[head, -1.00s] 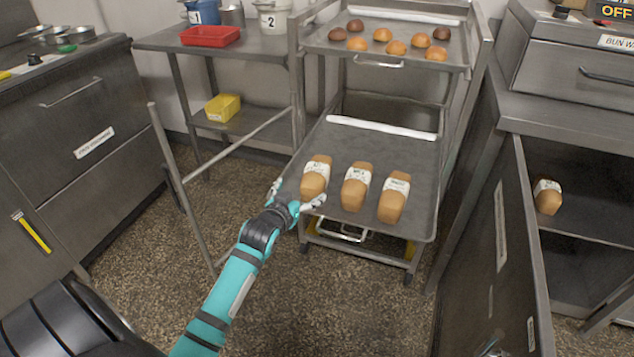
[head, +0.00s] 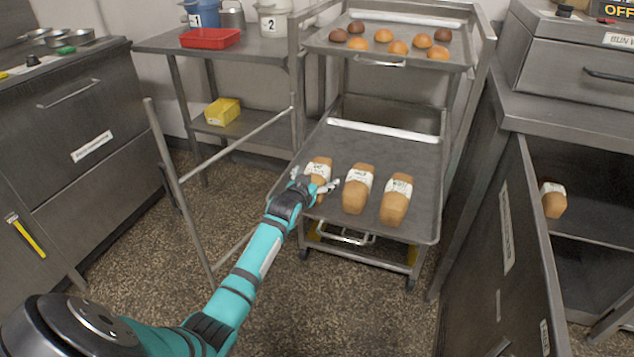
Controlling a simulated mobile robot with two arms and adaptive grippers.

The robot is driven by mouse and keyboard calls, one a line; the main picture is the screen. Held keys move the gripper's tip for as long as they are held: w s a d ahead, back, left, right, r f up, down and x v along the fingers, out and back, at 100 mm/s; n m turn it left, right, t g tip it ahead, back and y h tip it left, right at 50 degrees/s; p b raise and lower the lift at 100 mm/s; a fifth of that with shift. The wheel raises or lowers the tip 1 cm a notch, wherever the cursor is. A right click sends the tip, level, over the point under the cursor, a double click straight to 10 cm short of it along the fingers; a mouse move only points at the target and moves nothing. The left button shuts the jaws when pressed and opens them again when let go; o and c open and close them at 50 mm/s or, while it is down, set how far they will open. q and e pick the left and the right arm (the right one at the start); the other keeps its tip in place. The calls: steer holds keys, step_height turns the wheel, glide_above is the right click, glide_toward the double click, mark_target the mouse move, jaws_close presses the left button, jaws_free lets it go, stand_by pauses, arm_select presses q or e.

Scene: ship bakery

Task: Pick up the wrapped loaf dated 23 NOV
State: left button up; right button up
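Three wrapped brown loaves with white paper bands lie in a row on the lower tray (head: 395,150) of the rack: a left loaf (head: 321,163), a middle loaf (head: 357,193) and a right loaf (head: 395,205). Another banded loaf (head: 554,203) sits in the open cabinet at the right. The print on the bands is too small to read a date surely. My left gripper (head: 315,183) is at the near end of the left loaf, open, with one finger on each side of it. It hides that loaf's lower part. My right gripper is out of view.
The upper tray (head: 420,60) with several buns hangs over the back of the lower tray. An open cabinet door (head: 510,250) stands to the right. A metal rail (head: 175,180) stands left of my arm. A table (head: 260,47) holds a red bin and buckets.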

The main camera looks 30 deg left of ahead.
arm_select(q)
steer(key=c, duration=1.4)
steer(key=shift+r, duration=0.1)
steer(key=shift+c, duration=0.2)
steer(key=shift+r, duration=0.1)
